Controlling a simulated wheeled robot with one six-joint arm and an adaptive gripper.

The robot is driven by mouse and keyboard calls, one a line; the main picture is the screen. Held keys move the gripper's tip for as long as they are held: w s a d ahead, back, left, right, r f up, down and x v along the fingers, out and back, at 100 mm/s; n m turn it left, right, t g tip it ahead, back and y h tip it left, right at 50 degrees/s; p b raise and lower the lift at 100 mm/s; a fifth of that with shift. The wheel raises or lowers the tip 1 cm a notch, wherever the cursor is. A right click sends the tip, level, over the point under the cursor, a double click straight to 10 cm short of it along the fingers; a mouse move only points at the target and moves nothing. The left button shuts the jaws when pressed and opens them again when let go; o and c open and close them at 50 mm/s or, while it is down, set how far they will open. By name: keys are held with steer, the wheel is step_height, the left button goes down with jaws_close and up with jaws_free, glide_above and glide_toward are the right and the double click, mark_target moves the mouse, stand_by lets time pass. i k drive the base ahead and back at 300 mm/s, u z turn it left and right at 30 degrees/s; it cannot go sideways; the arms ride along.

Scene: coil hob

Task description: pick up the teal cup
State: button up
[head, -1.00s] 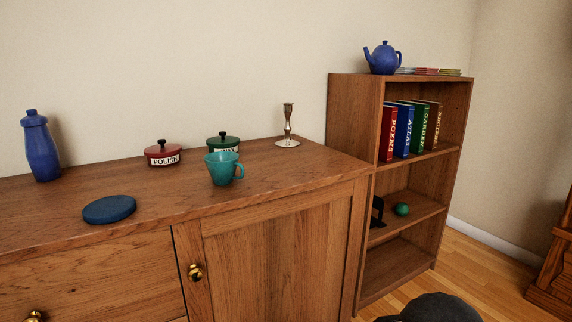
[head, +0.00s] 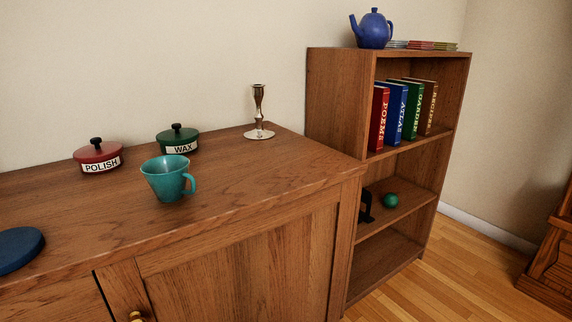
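The teal cup (head: 166,180) stands upright on top of the wooden cabinet (head: 235,195), near its front edge. Its handle points to the right. It stands in front of the green tin marked WAX (head: 177,140), apart from it. My gripper is not in view.
A red tin marked POLISH (head: 98,157) stands behind and left of the cup. A blue disc (head: 17,248) lies at the far left. A silver candlestick (head: 258,115) stands at the back right. A bookshelf (head: 335,105) with books and a blue teapot (head: 373,29) adjoins the cabinet.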

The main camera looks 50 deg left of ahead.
mark_target(167, 175)
steer(key=z, duration=0.7)
steer(key=k, duration=1.25)
steer(key=u, duration=0.45)
